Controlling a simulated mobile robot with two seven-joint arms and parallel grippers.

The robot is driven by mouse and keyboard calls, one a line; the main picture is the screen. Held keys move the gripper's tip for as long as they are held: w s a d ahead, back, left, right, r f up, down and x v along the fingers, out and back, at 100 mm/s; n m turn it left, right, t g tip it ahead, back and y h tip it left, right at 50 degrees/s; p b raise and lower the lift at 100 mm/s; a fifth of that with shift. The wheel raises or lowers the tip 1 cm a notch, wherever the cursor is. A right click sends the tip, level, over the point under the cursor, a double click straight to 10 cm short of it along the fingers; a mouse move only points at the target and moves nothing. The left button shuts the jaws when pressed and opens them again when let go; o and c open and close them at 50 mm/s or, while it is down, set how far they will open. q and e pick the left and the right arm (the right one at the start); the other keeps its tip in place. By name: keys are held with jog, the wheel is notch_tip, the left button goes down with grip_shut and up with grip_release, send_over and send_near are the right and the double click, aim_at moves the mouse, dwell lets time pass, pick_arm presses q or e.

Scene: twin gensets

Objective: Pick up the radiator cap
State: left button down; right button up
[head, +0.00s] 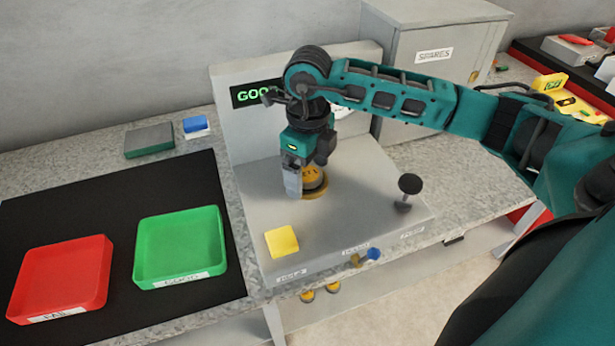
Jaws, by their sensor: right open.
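A round yellow-and-dark cap (316,181), which looks like the radiator cap, sits on the grey test stand (360,205) over a yellow ring. My right gripper (305,178) points down right at the cap, its jaws open. One grey finger shows in front, on the cap's left side, and hides part of it. The far finger is mostly hidden, so I cannot tell whether the fingers touch the cap. My left gripper is out of view.
The stand carries a lit display (258,93) reading GOOD, a yellow block (282,242) and a black knob (410,184). A green tray (180,246) and a red tray (60,280) lie left on a black mat (120,205). A grey SPARES cabinet (435,65) stands behind.

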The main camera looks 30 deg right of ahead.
jog(key=shift+c, duration=0.5)
jog(key=shift+c, duration=0.8)
jog(key=c, duration=0.9)
jog(key=shift+r, duration=0.2)
jog(key=shift+r, duration=0.25)
notch_tip(320, 180, up, 14)
jog(key=f+p, duration=0.1)
notch_tip(320, 180, up, 14)
jog(key=p, duration=0.4)
send_over(307, 173)
jog(key=shift+s+r, duration=0.1)
jog(key=shift+s, duration=0.05)
